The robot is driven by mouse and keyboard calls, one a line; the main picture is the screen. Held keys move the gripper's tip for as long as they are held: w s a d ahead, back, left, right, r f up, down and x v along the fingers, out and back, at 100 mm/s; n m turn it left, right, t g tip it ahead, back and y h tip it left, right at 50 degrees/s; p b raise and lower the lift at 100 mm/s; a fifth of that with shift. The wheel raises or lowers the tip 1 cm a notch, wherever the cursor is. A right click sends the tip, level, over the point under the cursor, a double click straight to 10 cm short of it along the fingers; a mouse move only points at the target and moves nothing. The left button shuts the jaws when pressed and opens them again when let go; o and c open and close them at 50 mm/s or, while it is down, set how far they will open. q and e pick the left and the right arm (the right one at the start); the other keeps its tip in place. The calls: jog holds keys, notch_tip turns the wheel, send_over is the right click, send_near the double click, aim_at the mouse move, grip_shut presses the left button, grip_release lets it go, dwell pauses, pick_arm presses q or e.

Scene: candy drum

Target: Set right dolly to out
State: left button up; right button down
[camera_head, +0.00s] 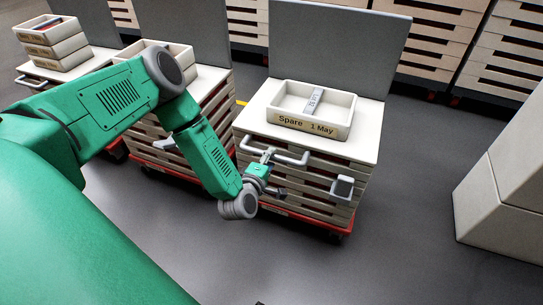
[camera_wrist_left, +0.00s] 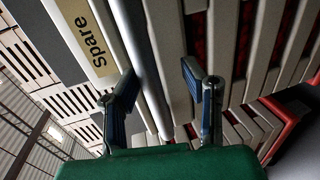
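The right dolly (camera_head: 305,185) is a stack of pale slatted layers on a red base, with a grey upright panel (camera_head: 335,45) behind. A tray (camera_head: 345,118) labelled "Spare 1 May" sits on its top. A light handle bar (camera_head: 290,158) runs along its front edge. My left gripper (camera_head: 268,156) is at this handle. In the left wrist view my left gripper (camera_wrist_left: 158,80) has its fingers apart, and the grey handle bar (camera_wrist_left: 143,55) passes between them, nearer the left finger. Contact cannot be told. My right gripper is not in view.
A second dolly (camera_head: 212,82) stands close on the left, and a third (camera_head: 35,72) with stacked trays is farther left. A pale block (camera_head: 500,195) stands at the right. Grey floor (camera_head: 405,170) is clear between it and the right dolly. Slatted stacks line the back.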

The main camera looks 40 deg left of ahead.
pick_arm(q)
jog(key=shift+w+r, duration=0.15)
jog(key=shift+r, duration=0.05)
jog(key=v, duration=1.2)
jog(key=shift+f, duration=0.15)
